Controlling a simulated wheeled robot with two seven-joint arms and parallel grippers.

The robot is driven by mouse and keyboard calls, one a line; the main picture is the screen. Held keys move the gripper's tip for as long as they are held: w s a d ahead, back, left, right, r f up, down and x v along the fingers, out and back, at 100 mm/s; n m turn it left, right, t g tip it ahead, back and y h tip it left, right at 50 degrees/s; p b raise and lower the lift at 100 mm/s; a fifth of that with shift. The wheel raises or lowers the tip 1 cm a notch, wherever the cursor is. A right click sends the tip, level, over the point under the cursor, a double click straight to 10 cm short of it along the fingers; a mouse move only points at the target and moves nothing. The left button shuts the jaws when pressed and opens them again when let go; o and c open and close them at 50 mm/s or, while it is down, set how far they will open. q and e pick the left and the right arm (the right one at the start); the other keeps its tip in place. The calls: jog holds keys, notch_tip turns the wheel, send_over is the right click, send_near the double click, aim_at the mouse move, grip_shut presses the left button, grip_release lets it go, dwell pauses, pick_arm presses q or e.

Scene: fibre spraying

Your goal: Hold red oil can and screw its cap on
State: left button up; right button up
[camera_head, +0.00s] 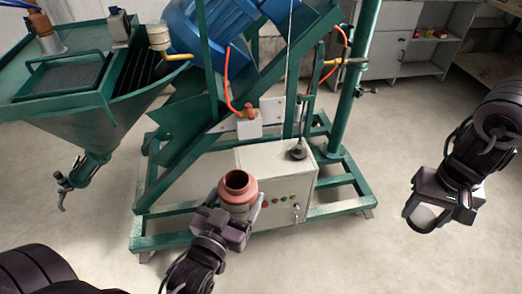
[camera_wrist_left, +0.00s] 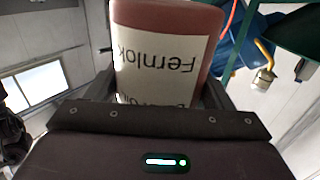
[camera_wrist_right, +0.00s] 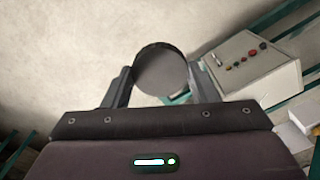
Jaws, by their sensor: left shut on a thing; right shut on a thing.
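The red oil can (camera_head: 238,188) has a pale label and an uncapped dark mouth facing up in the head view. My left gripper (camera_head: 232,214) is shut around its body. The left wrist view shows the can (camera_wrist_left: 165,50) close up between the fingers, its label upside down. My right gripper (camera_head: 430,212) is at the right side, well apart from the can. It is shut on a round grey cap (camera_head: 422,217). The cap also shows as a dark-rimmed disc between the fingers in the right wrist view (camera_wrist_right: 161,71).
A white control box (camera_head: 277,168) with coloured buttons stands on the green machine frame (camera_head: 340,208) just behind the can. A green hopper (camera_head: 75,118) is at the left. Grey cabinets (camera_head: 405,45) stand at the back right.

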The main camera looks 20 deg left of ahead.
pick_arm(q)
jog(key=w+d+r+m+g+h, duration=0.1)
jog(key=w+d+m+g+h, duration=0.3)
jog(key=d+h, duration=0.7)
jog(key=shift+w+d+m, duration=1.1)
jog(key=shift+d+m, duration=0.35)
jog(key=shift+m, duration=0.45)
pick_arm(e)
jog(key=a+r+n, duration=0.6)
jog(key=a+n, duration=0.6)
jog(key=n, duration=0.3)
jog(key=s+a+r+n, duration=0.1)
jog(key=a+r+n, duration=0.6)
jog(key=a+n, duration=0.4)
jog(key=n, duration=0.4)
jog(key=shift+s+a, duration=0.3)
jog(key=shift+a, duration=0.05)
jog(key=shift+f, duration=0.25)
jog(key=shift+f, duration=1.85)
